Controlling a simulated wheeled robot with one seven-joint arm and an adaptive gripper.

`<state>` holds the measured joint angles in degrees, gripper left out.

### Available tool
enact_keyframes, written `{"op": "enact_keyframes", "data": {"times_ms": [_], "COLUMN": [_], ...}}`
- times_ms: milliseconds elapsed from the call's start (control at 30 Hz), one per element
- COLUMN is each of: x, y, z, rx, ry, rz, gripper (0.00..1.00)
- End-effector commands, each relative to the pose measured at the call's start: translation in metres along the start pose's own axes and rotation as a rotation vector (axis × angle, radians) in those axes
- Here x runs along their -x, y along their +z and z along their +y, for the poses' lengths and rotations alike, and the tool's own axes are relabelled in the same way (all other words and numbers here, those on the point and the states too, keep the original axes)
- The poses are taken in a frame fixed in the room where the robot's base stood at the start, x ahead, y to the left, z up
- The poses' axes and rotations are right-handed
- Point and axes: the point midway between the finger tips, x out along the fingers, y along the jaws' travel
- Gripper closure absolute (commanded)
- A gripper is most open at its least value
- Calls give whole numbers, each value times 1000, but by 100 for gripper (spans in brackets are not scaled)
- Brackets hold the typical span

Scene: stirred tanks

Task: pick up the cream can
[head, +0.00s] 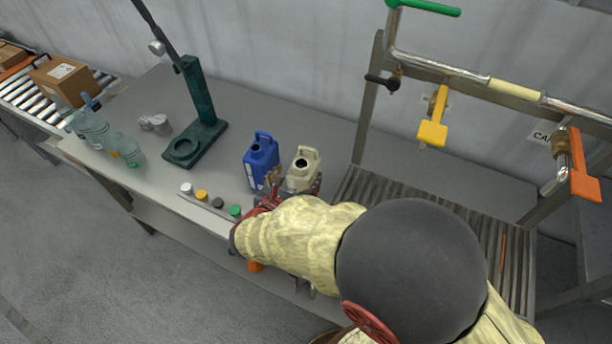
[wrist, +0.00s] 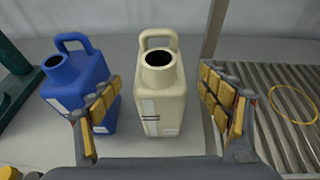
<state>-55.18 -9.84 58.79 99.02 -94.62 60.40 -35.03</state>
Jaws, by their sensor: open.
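The cream can (head: 303,168) stands upright on the grey bench, with a handle at the back of its top and an open round mouth. In the wrist view the cream can (wrist: 160,95) is upright between my two fingers, with a visible gap on each side. My gripper (wrist: 164,112) is open and empty. In the head view my gripper (head: 292,190) is at the near side of the can, partly hidden by my own arm. The can's lower part is hidden there.
A blue can (head: 262,158) stands just left of the cream can, close to my left finger. A dark green stand (head: 200,125), clear bottles (head: 95,130) and a row of coloured caps (head: 210,200) are further left. A slatted rack (head: 365,192) with valve pipes is right.

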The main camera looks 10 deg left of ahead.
Motion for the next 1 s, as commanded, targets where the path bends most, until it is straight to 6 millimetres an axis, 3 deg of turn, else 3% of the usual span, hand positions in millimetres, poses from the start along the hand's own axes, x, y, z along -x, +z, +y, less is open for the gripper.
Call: {"op": "enact_keyframes", "data": {"times_ms": [533, 767, 1000], "x": [-61, -63, -62], "y": [-4, -2, -2], "z": [0, 0, 0], "rx": [-4, -3, -3], "ry": [-4, -2, -2], "rz": [1, 1, 1], "gripper": [22, 22, 35]}}
